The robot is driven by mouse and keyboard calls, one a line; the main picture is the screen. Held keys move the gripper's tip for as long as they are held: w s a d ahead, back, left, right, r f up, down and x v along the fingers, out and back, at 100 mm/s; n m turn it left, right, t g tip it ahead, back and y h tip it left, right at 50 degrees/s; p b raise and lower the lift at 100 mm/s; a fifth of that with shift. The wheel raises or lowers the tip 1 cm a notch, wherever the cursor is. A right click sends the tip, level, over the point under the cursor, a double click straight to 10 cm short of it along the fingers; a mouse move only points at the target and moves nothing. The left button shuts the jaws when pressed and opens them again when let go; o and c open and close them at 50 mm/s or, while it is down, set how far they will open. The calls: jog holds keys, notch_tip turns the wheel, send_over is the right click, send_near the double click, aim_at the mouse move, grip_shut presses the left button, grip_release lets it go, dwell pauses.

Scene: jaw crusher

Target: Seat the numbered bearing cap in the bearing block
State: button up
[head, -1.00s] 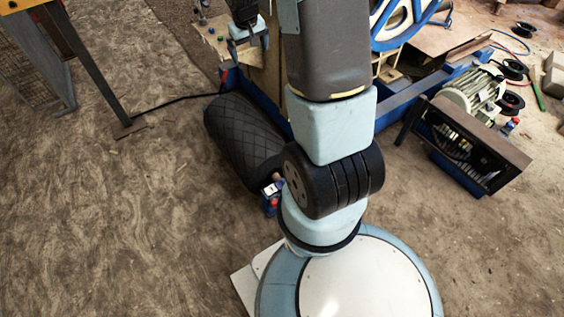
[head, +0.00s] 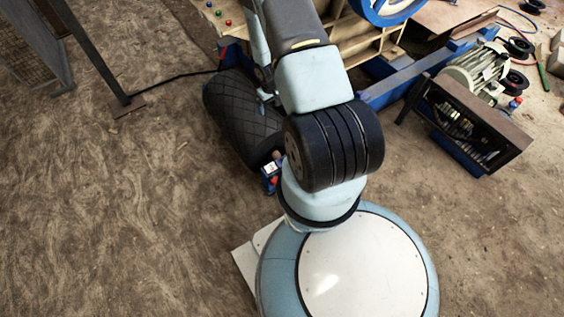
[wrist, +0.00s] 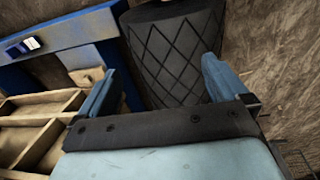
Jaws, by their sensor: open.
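My gripper (wrist: 160,65) is open in the wrist view, with its two blue fingers spread and nothing held between them. A black quilted roll (wrist: 175,55) shows beyond and between the fingers; I cannot tell whether they touch it. In the head view my gripper is mostly hidden by my arm, near the same roll (head: 235,115). I cannot make out the numbered bearing cap or the bearing block in either view.
A wooden compartment tray (wrist: 45,120) and a blue frame (wrist: 62,38) lie left in the wrist view. A motor (head: 475,70) and a dark guard housing (head: 470,125) stand right in the head view. A cable (head: 175,85) crosses the floor. Open floor lies left.

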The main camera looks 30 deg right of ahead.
send_over(276, 164)
jog(key=d, duration=0.4)
notch_tip(276, 164, down, 15)
jog(key=shift+g+y, duration=0.4)
jog(key=f, duration=0.8)
jog(key=shift+w+f, duration=0.35)
jog(key=shift+f, duration=0.05)
jog(key=shift+s+f, duration=0.15)
jog(key=shift+f, duration=1.2)
jog(key=shift+s+f, duration=0.15)
jog(key=shift+f, duration=1.15)
jog(key=c, duration=1.5)
jog(key=shift+c, duration=0.2)
jog(key=shift+r, duration=0.2)
